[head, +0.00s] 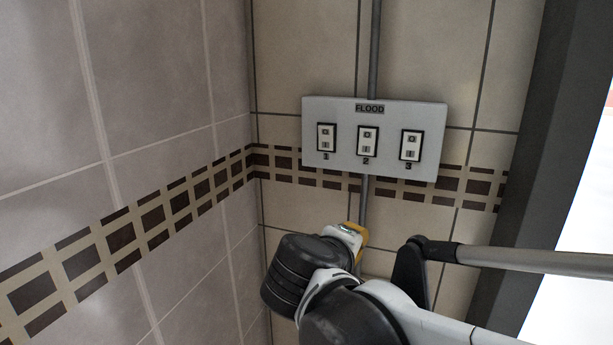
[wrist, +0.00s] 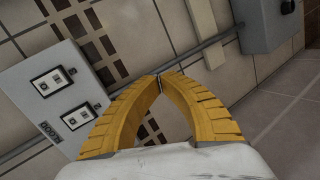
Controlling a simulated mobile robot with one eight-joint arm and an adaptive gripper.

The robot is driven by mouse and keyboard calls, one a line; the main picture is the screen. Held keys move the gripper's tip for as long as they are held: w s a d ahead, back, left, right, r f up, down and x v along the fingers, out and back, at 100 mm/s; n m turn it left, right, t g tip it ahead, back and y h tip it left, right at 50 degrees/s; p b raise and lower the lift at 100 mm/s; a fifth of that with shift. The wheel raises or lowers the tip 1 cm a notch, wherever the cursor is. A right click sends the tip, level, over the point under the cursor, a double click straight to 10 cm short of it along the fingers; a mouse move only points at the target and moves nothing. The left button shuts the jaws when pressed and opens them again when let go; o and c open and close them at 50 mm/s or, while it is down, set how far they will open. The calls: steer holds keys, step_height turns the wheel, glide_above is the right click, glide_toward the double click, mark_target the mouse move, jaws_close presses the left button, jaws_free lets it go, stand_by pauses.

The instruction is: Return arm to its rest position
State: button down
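My gripper (wrist: 158,78) shows in the wrist view with its two yellow ribbed fingers meeting at the tips. It is shut, and nothing shows between the fingers. In the head view my gripper (head: 357,236) is small, at the end of my arm, in front of the tiled wall and just below the switch panel (head: 345,108). My dark arm joints hide part of it there. In the wrist view the panel (wrist: 22,90) lies to the left of the fingers, with no visible contact.
The light grey panel is labelled FLOOD and has three switches, numbered 1 to 3. A grey conduit (head: 375,45) runs up the wall. A tiled side wall (head: 150,110) stands close on the left. A dark frame (head: 545,130) stands right. The wrist view shows a grey box (wrist: 262,25).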

steer(key=s+d+f+m+g+y+b, duration=0.1)
steer(key=s+f+b, duration=0.4)
steer(key=f, duration=0.6)
steer(key=s+d+f+m+g+y+b, duration=0.2)
steer(key=s+d+f+m+b, duration=0.3)
steer(key=f, duration=0.7)
steer(key=s+d+f+m+g+y+b, duration=0.1)
steer(key=s+d+f+m+y+b, duration=0.1)
steer(key=s+f+b, duration=0.5)
step_height(320, 180, down, 5)
steer(key=d+m+b, duration=0.1)
steer(key=m+b, duration=0.1)
steer(key=shift+d+f+m+y, duration=0.15)
steer(key=shift+d+m+y, duration=0.15)
steer(key=shift+d, duration=0.1)
